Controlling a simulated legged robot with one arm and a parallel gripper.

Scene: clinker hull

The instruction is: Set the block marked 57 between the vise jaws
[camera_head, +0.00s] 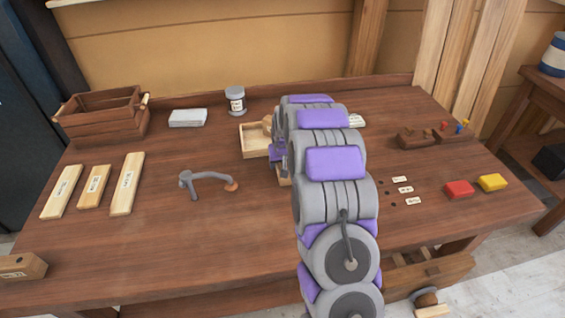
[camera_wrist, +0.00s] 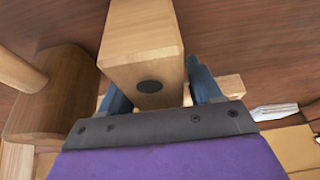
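My gripper (camera_wrist: 158,85) has two blue fingers on either side of a pale wooden block (camera_wrist: 142,45) with a dark round spot on its end face. The fingers appear closed on it; no number can be read on the sides that show. In the head view my arm covers most of the gripper, and a bit of pale wood (camera_head: 284,180) shows below it. A wooden block (camera_head: 22,267) with a printed marking sits at the bench's front left corner; its marking is not clearly legible. I cannot make out the vise jaws with certainty.
A pale tray (camera_head: 252,139) and a mallet (camera_wrist: 58,95) are beside the gripper. Labelled boards (camera_head: 94,187), a crate (camera_head: 103,115) and a grey curved tool (camera_head: 205,178) are to the left. Red (camera_head: 458,189) and yellow (camera_head: 492,182) blocks are at right. The front left bench is mostly clear.

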